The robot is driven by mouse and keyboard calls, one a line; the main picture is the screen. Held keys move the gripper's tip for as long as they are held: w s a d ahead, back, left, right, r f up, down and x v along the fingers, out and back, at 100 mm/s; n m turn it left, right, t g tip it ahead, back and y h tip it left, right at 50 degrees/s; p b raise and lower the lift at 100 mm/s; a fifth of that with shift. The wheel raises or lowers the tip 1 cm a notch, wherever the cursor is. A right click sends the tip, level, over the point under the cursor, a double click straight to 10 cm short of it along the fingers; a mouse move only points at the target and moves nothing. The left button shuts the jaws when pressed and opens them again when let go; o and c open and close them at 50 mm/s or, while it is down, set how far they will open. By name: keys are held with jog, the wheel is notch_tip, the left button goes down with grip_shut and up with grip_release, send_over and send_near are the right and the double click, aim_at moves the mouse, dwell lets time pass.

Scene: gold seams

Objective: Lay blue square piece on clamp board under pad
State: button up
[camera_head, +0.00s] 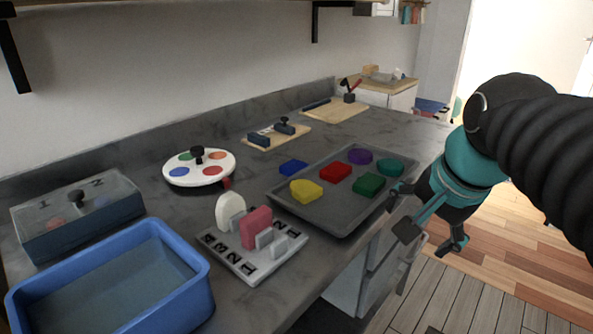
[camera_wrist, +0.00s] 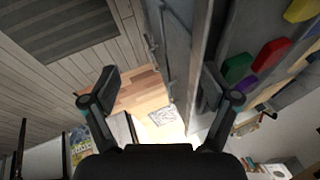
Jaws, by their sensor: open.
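The blue square piece (camera_head: 293,167) lies flat on the dark counter, just outside the left edge of the grey tray. The clamp board (camera_head: 328,113) is a light wooden board at the far end of the counter, with a red-handled clamp (camera_head: 350,92). Its pad is too small to make out. My gripper (camera_head: 428,238) is open and empty, in front of the counter's edge and right of the tray. In the wrist view its two fingers (camera_wrist: 160,82) are spread apart with nothing between them. The blue piece cannot be made out there.
The grey tray (camera_head: 330,217) holds yellow, red, purple, green and teal pieces. A wooden board with dark blocks (camera_head: 264,146) and a round white dial (camera_head: 198,180) stand behind. A numbered rack (camera_head: 238,264), blue bin (camera_head: 180,318) and lidded box (camera_head: 90,222) fill the left.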

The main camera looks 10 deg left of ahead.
jog(key=w+a+r+m+g+y+b, duration=0.1)
jog(key=w+a+r+m+y, duration=0.1)
jog(key=w+a+r+m, duration=0.65)
jog(key=m+g+b, duration=0.2)
jog(key=m, duration=0.6)
send_near(295, 164)
jog(key=shift+y, duration=0.3)
jog(key=b+x, duration=0.1)
jog(key=x, duration=0.1)
jog(key=b+x, duration=0.2)
jog(key=x, duration=0.1)
jog(key=d+b+x, duration=0.1)
jog(key=x, duration=0.2)
jog(key=shift+s+a+f+b, duration=0.15)
jog(key=shift+s+f+b, duration=0.05)
jog(key=shift+f+b, duration=0.2)
jog(key=c, duration=1.4)
jog(key=shift+r, duration=0.1)
